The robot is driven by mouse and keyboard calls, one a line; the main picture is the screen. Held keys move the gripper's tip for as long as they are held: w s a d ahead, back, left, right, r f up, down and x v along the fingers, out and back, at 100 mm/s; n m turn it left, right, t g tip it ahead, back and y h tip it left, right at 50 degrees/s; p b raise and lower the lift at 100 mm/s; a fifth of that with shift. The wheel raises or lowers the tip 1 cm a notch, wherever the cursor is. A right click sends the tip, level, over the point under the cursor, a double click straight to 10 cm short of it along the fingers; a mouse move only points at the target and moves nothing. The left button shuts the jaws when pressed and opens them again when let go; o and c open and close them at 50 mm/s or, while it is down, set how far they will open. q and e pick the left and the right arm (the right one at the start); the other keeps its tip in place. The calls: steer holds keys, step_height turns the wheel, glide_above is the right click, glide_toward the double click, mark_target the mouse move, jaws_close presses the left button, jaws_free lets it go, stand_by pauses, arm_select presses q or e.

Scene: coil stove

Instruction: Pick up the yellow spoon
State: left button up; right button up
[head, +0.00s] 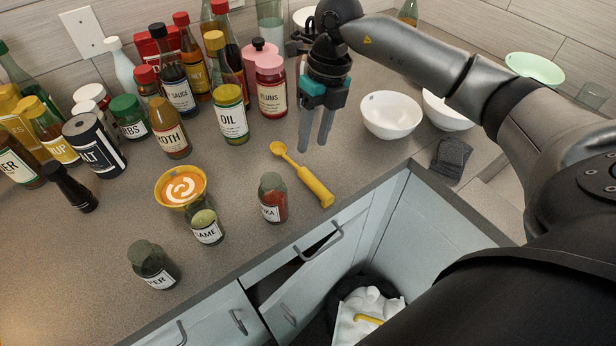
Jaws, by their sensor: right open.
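The yellow spoon (306,176) lies on the grey countertop near its front edge. Its bowl points to the back left and its thick handle to the front right. My right gripper (314,146) hangs over the counter with its fingers pointing down, just behind and right of the spoon's bowl. Its fingers are apart with nothing between them, and they appear clear of the spoon. My left gripper is not in view.
A paprika jar (272,198) stands just left of the spoon. Sauce bottles, an oil jar (231,114) and a plums jar (270,86) crowd the back left. A white bowl (391,115) and a dark cloth (451,158) are to the right. An open drawer (312,268) lies below the edge.

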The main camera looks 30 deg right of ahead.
mark_target(306, 171)
steer(key=f, duration=0.3)
steer(key=a+f, duration=0.1)
steer(key=f, duration=0.4)
steer(key=shift+a+f, duration=0.3)
steer(key=shift+f, duration=0.05)
steer(key=shift+c, duration=0.3)
jaws_close()
stand_by(0.7)
